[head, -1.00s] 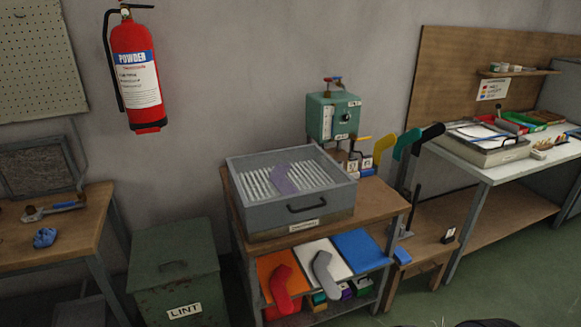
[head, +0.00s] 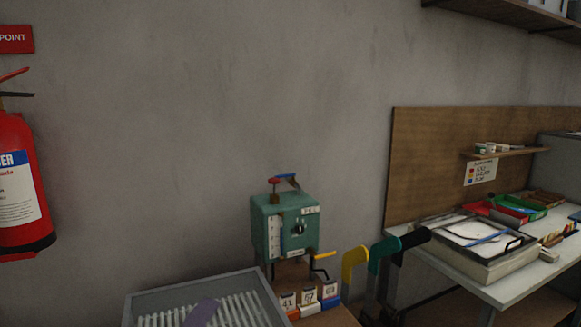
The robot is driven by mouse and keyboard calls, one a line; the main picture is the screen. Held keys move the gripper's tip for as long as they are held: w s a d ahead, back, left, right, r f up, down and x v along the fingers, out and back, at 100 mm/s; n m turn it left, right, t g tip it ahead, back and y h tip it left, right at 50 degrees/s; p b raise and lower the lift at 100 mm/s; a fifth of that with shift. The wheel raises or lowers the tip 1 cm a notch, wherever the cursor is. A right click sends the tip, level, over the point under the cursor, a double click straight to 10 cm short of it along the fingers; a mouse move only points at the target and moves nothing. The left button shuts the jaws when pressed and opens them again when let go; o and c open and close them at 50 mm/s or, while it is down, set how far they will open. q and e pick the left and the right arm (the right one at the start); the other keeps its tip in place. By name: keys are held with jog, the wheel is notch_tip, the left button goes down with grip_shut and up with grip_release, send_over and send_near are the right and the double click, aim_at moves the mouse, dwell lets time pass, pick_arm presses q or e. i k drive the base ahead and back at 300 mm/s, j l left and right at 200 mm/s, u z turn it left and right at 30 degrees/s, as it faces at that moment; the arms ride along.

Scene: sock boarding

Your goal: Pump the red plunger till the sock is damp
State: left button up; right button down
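A green box-shaped unit (head: 285,226) with a dial and a gauge stands at the back of the wooden bench. A purple sock-shaped piece (head: 201,313) lies on the white slats of the grey tray (head: 150,300), cut off by the bottom edge. Its dampness cannot be judged. Neither of my grippers is in view.
Yellow, teal and black sock-shaped boards (head: 384,254) stand right of the unit. Small labelled boxes (head: 308,297) sit before it. A white table (head: 527,279) with a shallow case is at right. A fire extinguisher (head: 18,185) hangs at left.

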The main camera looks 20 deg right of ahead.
aim_at(274, 180)
jog(key=i+l, duration=0.2)
jog(key=l, duration=0.15)
jog(key=i+l, duration=0.25)
jog(key=i+l+u, duration=0.1)
jog(key=l, duration=0.3)
jog(key=i, duration=0.1)
